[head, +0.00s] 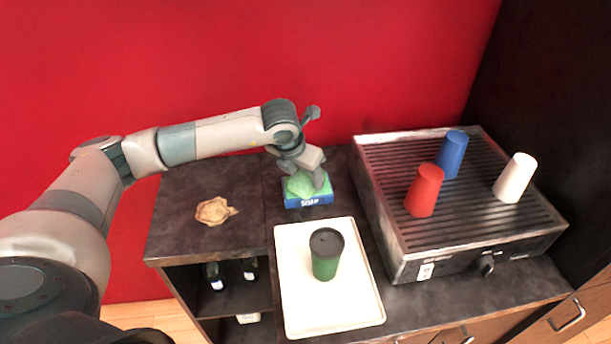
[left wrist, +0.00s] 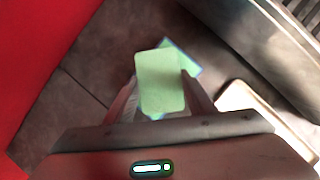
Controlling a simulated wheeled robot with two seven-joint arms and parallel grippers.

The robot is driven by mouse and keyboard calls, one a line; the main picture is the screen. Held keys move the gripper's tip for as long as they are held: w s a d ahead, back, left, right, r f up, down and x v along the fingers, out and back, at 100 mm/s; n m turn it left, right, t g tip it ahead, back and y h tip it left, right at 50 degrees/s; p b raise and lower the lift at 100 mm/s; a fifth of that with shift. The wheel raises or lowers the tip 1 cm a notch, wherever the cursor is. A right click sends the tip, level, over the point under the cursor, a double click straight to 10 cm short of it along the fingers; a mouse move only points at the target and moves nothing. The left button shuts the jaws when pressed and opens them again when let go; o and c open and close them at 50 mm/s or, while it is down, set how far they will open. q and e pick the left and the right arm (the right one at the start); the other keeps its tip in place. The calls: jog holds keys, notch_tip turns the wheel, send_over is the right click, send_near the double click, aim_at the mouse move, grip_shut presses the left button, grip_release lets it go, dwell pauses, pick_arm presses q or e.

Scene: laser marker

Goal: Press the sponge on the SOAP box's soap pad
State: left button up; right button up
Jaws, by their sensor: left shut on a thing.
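The blue SOAP box (head: 309,201) stands on the dark counter near the red wall, its label facing front. Its light green soap pad (left wrist: 184,57) shows in part in the left wrist view, behind the sponge. My left gripper (head: 305,182) is above the box, pointing down, and is shut on the green sponge (left wrist: 160,82). In the head view the sponge (head: 300,184) is over the top of the box, partly covered by the fingers. I cannot tell whether the sponge touches the pad. My right gripper is not in view.
A white tray (head: 291,300) with a dark green lidded cup (head: 325,262) lies in front of the box. A ribbed metal machine (head: 385,200) with red, blue and white cups stands to the right. A crumpled tan cloth-like thing (head: 214,211) lies left.

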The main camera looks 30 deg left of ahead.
aim_at(305, 178)
pick_arm(q)
jog(key=shift+r+p, duration=1.05)
jog(key=shift+r, duration=2.45)
jog(key=shift+f, duration=0.1)
